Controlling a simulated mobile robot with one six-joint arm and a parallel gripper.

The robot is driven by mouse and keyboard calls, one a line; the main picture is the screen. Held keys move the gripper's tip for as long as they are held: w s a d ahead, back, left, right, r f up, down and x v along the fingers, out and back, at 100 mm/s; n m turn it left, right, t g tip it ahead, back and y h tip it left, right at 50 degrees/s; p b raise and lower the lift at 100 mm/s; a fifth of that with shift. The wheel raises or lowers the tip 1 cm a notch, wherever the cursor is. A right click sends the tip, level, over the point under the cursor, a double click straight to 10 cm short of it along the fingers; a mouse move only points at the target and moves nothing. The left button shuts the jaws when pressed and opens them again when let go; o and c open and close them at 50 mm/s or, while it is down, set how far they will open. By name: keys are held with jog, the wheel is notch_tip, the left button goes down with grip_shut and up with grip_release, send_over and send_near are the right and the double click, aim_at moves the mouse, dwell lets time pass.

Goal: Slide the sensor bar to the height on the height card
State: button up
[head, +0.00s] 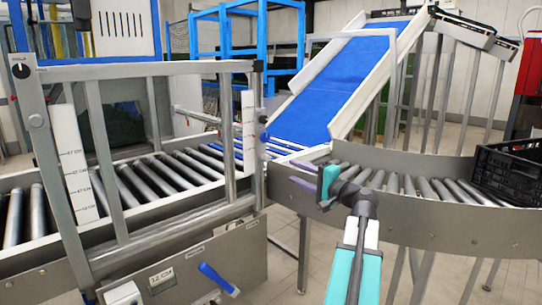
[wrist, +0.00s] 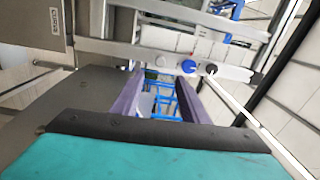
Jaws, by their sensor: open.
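The sensor bar (head: 197,116) is a thin grey bar crossing the metal frame over the rollers, near the white scale (head: 248,130) on the right post. A blue knob (head: 265,136) sits on the outer side of that post; it also shows in the wrist view (wrist: 188,67) beside a black knob (wrist: 211,69). The height card (head: 161,277) on the front panel seems to read 12 CM, in small print. My gripper (head: 327,184) is open and empty, to the right of the post and apart from it. In the wrist view its purple fingers (wrist: 158,92) point toward the knobs.
A second white scale (head: 75,165) stands on the left post. A blue lever (head: 218,278) sticks out of the front panel. A curved roller conveyor (head: 440,228) lies behind my gripper, with a black crate (head: 508,170) at the right. A blue sloping belt (head: 345,82) rises behind.

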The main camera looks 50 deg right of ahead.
aim_at(268, 159)
jog(key=m+p, duration=0.3)
jog(key=p, duration=0.2)
jog(key=m+p, duration=0.4)
jog(key=p, duration=0.1)
jog(key=shift+s+d+r, duration=0.1)
jog(key=shift+s+r, duration=0.05)
jog(key=shift+r, duration=0.05)
jog(key=shift+m+p, duration=0.3)
jog(key=shift+p, duration=0.85)
jog(key=shift+d+r+p, duration=0.1)
jog(key=shift+r+p, duration=0.1)
jog(key=shift+p, duration=0.25)
jog(key=w+p, duration=0.1)
jog(key=w, duration=0.8)
jog(key=w+d+p, duration=0.1)
jog(key=w, duration=0.3)
jog(key=shift+w+p, duration=0.35)
jog(key=shift+f, duration=0.1)
grip_shut()
